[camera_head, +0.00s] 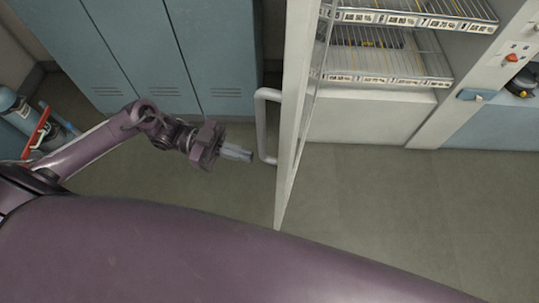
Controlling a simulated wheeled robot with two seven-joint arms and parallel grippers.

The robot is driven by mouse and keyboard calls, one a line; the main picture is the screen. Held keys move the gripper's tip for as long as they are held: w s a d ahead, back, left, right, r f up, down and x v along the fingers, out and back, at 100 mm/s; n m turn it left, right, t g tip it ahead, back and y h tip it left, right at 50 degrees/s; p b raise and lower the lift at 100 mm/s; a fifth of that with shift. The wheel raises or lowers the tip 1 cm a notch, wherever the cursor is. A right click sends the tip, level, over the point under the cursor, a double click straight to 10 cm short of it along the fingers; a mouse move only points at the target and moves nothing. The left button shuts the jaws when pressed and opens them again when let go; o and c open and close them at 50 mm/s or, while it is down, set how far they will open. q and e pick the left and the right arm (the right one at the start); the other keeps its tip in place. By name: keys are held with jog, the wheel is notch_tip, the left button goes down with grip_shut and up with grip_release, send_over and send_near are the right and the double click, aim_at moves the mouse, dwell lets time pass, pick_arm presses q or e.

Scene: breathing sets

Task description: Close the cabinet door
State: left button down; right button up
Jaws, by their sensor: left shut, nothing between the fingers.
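The cabinet door (296,110) is a white-framed glass door. It stands open and is seen almost edge-on, its near edge pointing toward me. A light bar handle (262,125) is on its left face. Behind and to the right is the open white cabinet (365,120) with wire shelves (388,62). My left gripper (247,155) is shut and empty, just left of the handle's lower part. A small gap seems to separate its fingertips from the handle. My right gripper is out of view.
Blue-grey lockers (150,50) stand along the back left. A blue-grey cylinder (17,108) with a red part is at the far left. A panel with a red knob (511,57) is at the right. The floor (370,200) in front of the cabinet is clear.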

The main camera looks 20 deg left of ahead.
pick_arm(q)
jog(key=d+p, duration=0.2)
jog(key=d, duration=0.5)
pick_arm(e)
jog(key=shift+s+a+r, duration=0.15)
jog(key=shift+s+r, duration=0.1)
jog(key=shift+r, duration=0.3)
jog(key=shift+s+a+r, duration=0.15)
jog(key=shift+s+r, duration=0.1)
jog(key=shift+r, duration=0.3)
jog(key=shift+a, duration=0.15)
